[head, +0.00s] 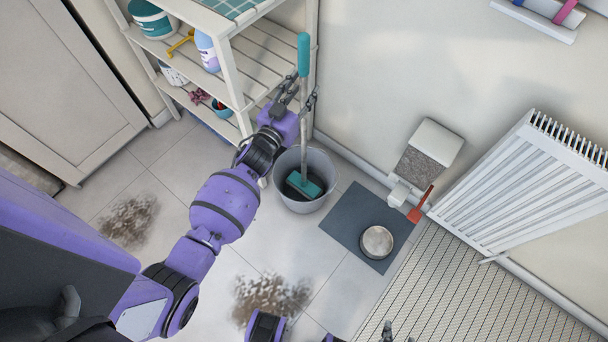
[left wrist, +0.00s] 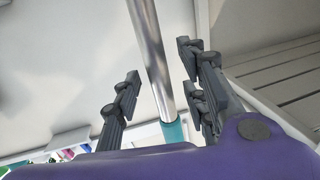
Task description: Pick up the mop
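The mop stands upright in a grey bucket (head: 318,200). Its metal handle (head: 304,125) has a teal grip (head: 303,55) at the top, and its teal head (head: 304,184) is inside the bucket. My left gripper (head: 297,93) is open around the upper handle, just below the grip. In the left wrist view the metal handle (left wrist: 150,45) passes between the spread fingers (left wrist: 158,85), with gaps visible on both sides. My right gripper (head: 398,334) shows only as dark fingertips at the bottom edge of the head view; its opening is unclear.
A white shelf (head: 232,85) with bottles and tubs stands close to the left gripper. A metal bowl (head: 377,242) rests on a grey mat (head: 345,225). A radiator (head: 535,185) is at the right. Dirt patches (head: 270,297) mark the tiled floor.

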